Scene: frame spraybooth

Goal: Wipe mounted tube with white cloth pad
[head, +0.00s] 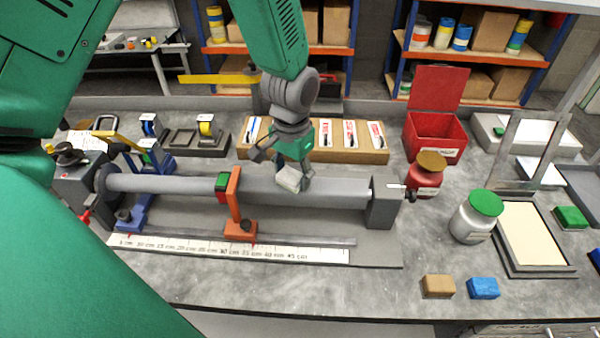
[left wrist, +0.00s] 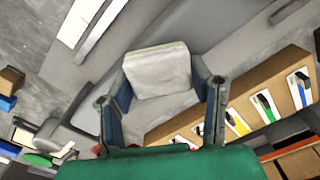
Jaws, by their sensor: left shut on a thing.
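The grey mounted tube (head: 325,193) lies level in its stand, between a holder at the left and a grey end block (head: 382,202) at the right. My left gripper (head: 291,172) is over the right half of the tube and is shut on the white cloth pad (head: 290,180). The pad is at the tube's upper surface and seems to touch it. In the left wrist view the pad (left wrist: 158,70) sits between the two fingers, with the grey tube (left wrist: 200,30) behind it. My right gripper is not in view.
An orange upright (head: 234,200) with a green block stands at the tube's middle. A ruler (head: 230,248) lies in front. A wooden rack (head: 350,150) is behind the tube. A red jar (head: 426,175), a white jar with green lid (head: 475,217) and a red bin (head: 435,135) stand to the right.

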